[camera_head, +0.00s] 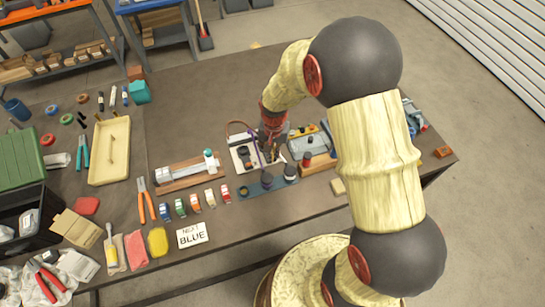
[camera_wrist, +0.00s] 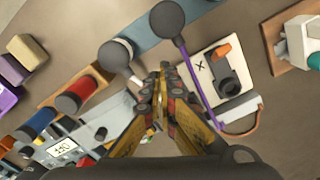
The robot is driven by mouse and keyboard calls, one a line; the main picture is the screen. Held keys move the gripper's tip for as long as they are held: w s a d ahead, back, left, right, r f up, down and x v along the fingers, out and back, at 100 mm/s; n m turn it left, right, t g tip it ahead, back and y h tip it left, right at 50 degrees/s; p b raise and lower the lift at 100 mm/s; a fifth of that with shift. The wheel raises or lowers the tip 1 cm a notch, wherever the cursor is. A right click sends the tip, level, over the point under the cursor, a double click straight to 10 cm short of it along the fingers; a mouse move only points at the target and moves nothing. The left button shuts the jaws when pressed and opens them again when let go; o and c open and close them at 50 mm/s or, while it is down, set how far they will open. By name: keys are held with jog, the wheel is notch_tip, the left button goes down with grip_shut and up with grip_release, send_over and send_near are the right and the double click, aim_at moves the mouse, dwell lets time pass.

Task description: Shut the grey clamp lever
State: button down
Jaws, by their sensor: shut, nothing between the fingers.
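A lever with a grey ball knob (camera_wrist: 115,52) and a pale shaft is in the wrist view, left of my fingertips; I take it for the grey clamp lever. Its knob also shows in the head view (camera_head: 290,171), near a blue strip. A second lever with a darker knob (camera_wrist: 167,18) and a purple shaft lies just above and right of my fingertips. My gripper (camera_wrist: 163,73) is shut and empty, with its tips between the two shafts. I cannot tell whether it touches either. In the head view my gripper (camera_head: 272,143) is partly hidden by my wrist.
A white plate with an orange-marked rotary switch (camera_wrist: 229,72) is on the right. Red (camera_wrist: 77,95) and blue (camera_wrist: 38,123) cylinders stand on the left, near a meter (camera_wrist: 62,147). A white device on a wooden base (camera_head: 187,174) and several small coloured items are on the bench.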

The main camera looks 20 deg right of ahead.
jog(key=shift+s+a+f+b, duration=0.1)
jog(key=shift+s+f+b, duration=0.2)
jog(key=shift+f, duration=0.35)
jog(key=shift+s+f+b, duration=0.2)
jog(key=shift+f+b, duration=0.1)
jog(key=shift+f, duration=0.35)
jog(key=shift+s+f, duration=0.15)
jog(key=shift+f, duration=0.2)
jog(key=shift+w+f, duration=0.1)
jog(key=shift+w, duration=0.25)
jog(key=shift+w+r, duration=0.25)
jog(key=shift+w, duration=0.9)
jog(key=shift+w+r, duration=0.25)
jog(key=shift+w, duration=0.85)
jog(key=shift+w+f, duration=0.2)
jog(key=shift+w, duration=0.25)
jog(key=shift+s+r, duration=0.3)
jog(key=shift+r, duration=0.2)
jog(key=shift+s+r+p, duration=0.2)
jog(key=shift+r+p, duration=0.8)
jog(key=shift+r, duration=0.35)
jog(key=shift+s+r+p, duration=0.15)
jog(key=shift+r+p, duration=0.8)
jog(key=shift+r, duration=0.35)
